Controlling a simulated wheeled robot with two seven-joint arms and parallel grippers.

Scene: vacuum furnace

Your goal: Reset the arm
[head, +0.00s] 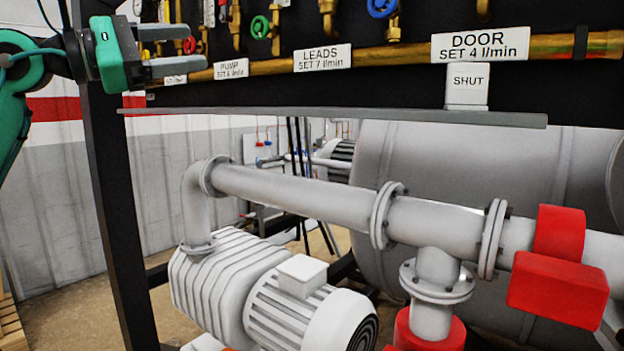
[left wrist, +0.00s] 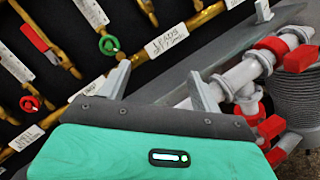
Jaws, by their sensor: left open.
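My left gripper (head: 180,50) is at the upper left of the head view, in front of the left end of the black valve panel. Its two grey fingers point right and stand apart, with nothing between them. In the left wrist view the open fingers (left wrist: 158,85) reach toward the brass pipe (left wrist: 135,65) and its labels. I cannot tell whether a finger touches the panel. My right gripper is in neither view.
The panel carries a brass pipe with PUMP (head: 231,69), LEADS (head: 322,58) and DOOR (head: 480,46) labels. A green valve wheel (head: 260,27) and a blue one (head: 382,7) sit above. A grey ledge (head: 340,115) juts below. A pump (head: 270,290), piping and red valves (head: 560,285) fill the space underneath.

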